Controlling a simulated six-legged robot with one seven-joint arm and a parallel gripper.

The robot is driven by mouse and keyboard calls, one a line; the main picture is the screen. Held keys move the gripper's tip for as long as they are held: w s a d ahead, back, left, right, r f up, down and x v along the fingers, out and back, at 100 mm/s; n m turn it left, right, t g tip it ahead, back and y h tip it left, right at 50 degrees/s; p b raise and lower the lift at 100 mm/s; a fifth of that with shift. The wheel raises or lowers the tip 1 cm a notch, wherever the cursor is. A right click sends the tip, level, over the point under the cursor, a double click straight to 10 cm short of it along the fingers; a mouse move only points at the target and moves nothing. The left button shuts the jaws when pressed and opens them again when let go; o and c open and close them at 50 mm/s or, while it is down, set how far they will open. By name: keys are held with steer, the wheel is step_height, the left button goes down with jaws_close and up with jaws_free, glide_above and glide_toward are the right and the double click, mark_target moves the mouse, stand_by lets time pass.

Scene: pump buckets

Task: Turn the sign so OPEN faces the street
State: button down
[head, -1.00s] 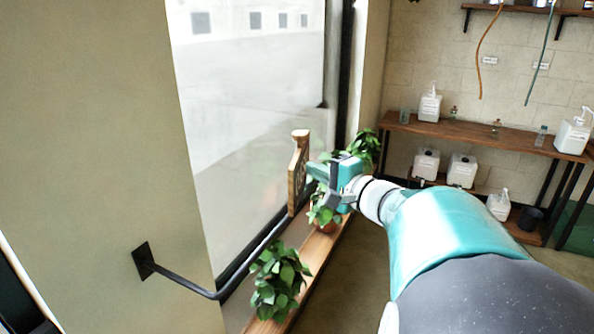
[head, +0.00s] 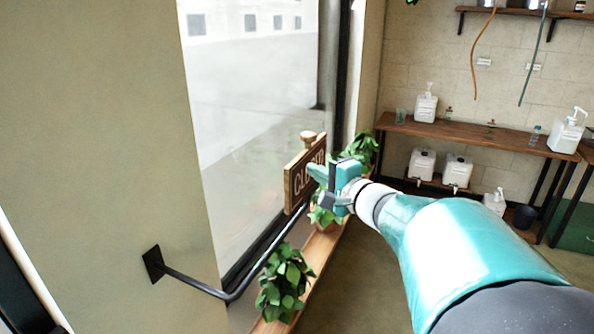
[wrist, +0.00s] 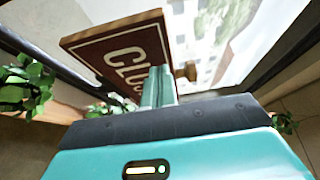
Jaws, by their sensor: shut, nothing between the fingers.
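The wooden sign (head: 299,180) stands on a black bent bracket in front of the window, with a round wooden knob (head: 307,137) on top. Its face toward me carries light letters that read as CLOSED, the last ones covered by my gripper. In the wrist view the sign (wrist: 93,46) shows "CLOS" on a dark red-brown face. My gripper (head: 316,172) is shut and empty, its fingertips at the right part of the lettered face. The fingers (wrist: 157,87) overlap the sign in the wrist view; I cannot tell whether they touch it.
The black bracket (head: 190,283) runs from the wall to the sign. Potted plants (head: 284,282) stand on the wooden sill (head: 318,252) below. A wooden bench (head: 470,135) with white pump bottles is at the back right. The floor between is clear.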

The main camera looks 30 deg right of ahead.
steer(key=shift+w+a, duration=0.25)
steer(key=shift+a, duration=0.25)
steer(key=shift+w+a, duration=0.25)
steer(key=shift+a, duration=0.25)
steer(key=shift+a, duration=0.15)
